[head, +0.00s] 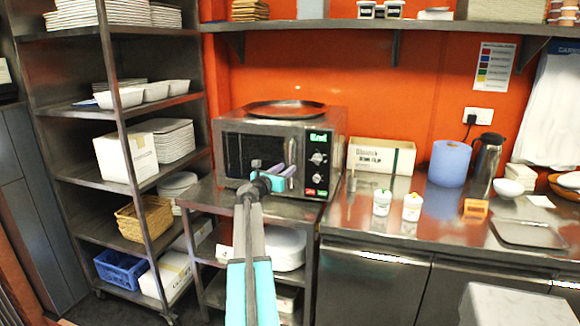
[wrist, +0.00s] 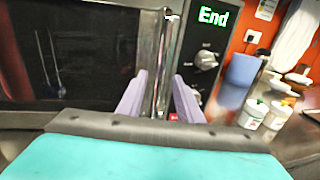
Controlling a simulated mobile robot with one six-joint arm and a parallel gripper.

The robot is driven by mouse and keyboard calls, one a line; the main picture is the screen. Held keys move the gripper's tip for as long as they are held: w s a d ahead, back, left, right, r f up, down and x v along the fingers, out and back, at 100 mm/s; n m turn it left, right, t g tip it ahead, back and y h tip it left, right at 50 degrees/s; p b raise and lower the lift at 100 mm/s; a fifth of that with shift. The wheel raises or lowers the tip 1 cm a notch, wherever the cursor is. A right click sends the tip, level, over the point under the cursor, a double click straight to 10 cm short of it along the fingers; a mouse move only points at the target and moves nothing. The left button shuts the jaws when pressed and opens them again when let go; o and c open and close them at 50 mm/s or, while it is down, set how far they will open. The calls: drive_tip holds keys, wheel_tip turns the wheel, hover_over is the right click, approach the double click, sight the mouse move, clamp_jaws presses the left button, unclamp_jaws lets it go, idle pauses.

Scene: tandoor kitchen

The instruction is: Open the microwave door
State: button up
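The microwave (head: 318,118) is a steel box with a dark door (head: 238,150) on its left and a control panel on its right; the display reads "End". The door looks shut. In the wrist view the dark door window (wrist: 70,50) fills the left side. The upright metal door handle (wrist: 163,60) stands at the door's right edge. My gripper (head: 272,168) is in front of the microwave near the handle. In the wrist view my gripper (wrist: 159,80) has its two purple fingers apart, one on each side of the handle, with gaps visible. Whether the fingertips reach past the handle is unclear.
The microwave stands on a steel table (head: 300,208) with a dark tray (head: 284,109) on top. A shelf rack (head: 117,120) is close on the left. A steel counter (head: 380,226) on the right holds white tubs (head: 381,202), a blue roll (head: 449,164) and a flask (head: 485,162).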

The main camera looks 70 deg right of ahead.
sight(290, 166)
drive_tip(key=shift+s+d+p, duration=0.15)
drive_tip(key=shift+s+d, duration=0.05)
drive_tip(key=shift+d, duration=1.05)
drive_tip(key=shift+s+d+p, duration=0.15)
drive_tip(key=shift+d, duration=1.05)
clamp_jaws()
drive_tip(key=shift+w+a, duration=0.15)
drive_tip(key=shift+a, duration=0.35)
drive_tip(key=shift+d, duration=0.25)
